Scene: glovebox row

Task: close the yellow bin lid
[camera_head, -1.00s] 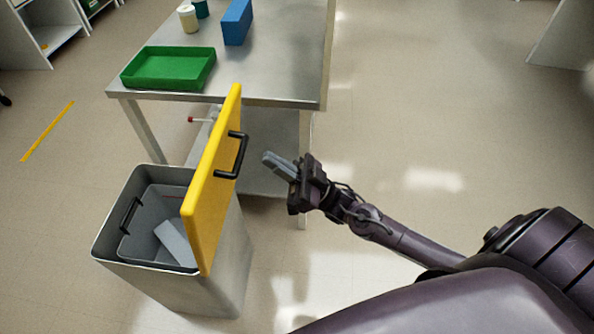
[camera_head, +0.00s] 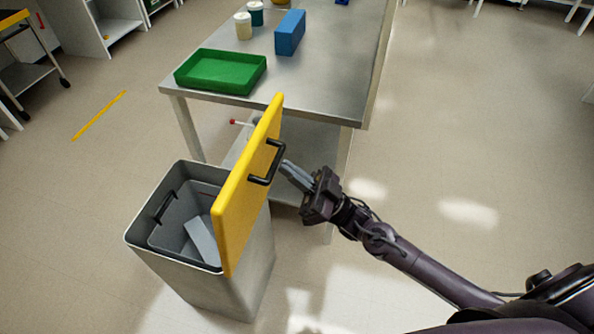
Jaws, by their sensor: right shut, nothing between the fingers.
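The yellow bin lid (camera_head: 246,190) stands upright, open, along the right side of the grey bin (camera_head: 235,290). A black handle (camera_head: 268,162) sticks out from the lid's right face. My right gripper (camera_head: 286,170) is shut and empty, just right of the handle, its fingertips pointing at it. The fingertips look very close to the handle; I cannot tell whether they touch. The bin's open top shows a grey inner container with a black handle (camera_head: 167,206) and a light grey block (camera_head: 201,240) inside. My left gripper is not in view.
A steel table (camera_head: 335,95) stands behind the bin, holding a green tray (camera_head: 220,72), a blue box (camera_head: 290,32) and small jars. A red-tipped item (camera_head: 234,122) shows below the tabletop. The floor at right is clear.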

